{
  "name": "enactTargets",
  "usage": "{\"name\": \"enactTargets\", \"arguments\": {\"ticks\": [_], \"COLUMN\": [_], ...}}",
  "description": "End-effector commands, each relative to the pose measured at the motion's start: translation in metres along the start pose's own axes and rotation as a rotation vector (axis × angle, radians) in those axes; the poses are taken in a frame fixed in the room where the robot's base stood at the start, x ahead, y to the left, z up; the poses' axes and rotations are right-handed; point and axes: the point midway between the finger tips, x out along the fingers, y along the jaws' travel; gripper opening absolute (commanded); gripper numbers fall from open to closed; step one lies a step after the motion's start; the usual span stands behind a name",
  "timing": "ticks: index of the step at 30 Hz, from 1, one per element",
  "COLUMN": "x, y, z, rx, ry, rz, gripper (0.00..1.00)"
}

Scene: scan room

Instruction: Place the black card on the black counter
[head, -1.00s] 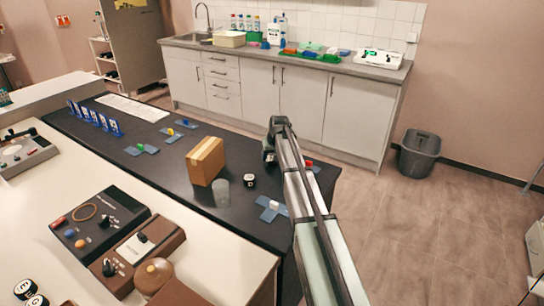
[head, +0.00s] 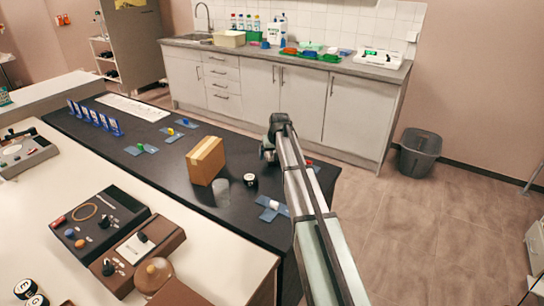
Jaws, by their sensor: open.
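The black counter (head: 165,171) runs diagonally through the left half of the head view. I cannot make out a black card anywhere; it may be hidden behind my arm or too small to tell. My gripper (head: 267,155) is open and hangs over the far right part of the counter, beyond the cardboard box. My arm hides that end of the counter, and I cannot see anything between the fingers.
A cardboard box (head: 205,161), a clear cup (head: 221,193) and a small black-and-white round item (head: 250,181) stand on the counter. Blue cross-shaped pieces (head: 272,208) lie around them. Blue upright holders (head: 95,117) stand far left. A grey bin (head: 420,153) is on the floor.

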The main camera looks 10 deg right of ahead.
Motion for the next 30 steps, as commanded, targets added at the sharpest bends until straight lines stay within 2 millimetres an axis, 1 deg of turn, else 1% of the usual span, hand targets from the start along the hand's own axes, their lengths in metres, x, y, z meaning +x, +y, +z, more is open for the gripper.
{"name": "enactTargets", "arguments": {"ticks": [1,9,15,21,30], "x": [-0.009,-0.060,-0.090,-0.105,-0.109], "y": [0.000,0.000,0.000,0.000,0.000], "z": [0.001,0.001,0.000,0.000,0.000], "rx": [0.000,0.000,0.000,0.000,0.000], "ry": [0.003,0.003,0.003,0.001,0.001], "rz": [0.000,0.000,0.000,0.000,0.000], "gripper": [0.85,0.85,0.85,0.85,0.85]}}
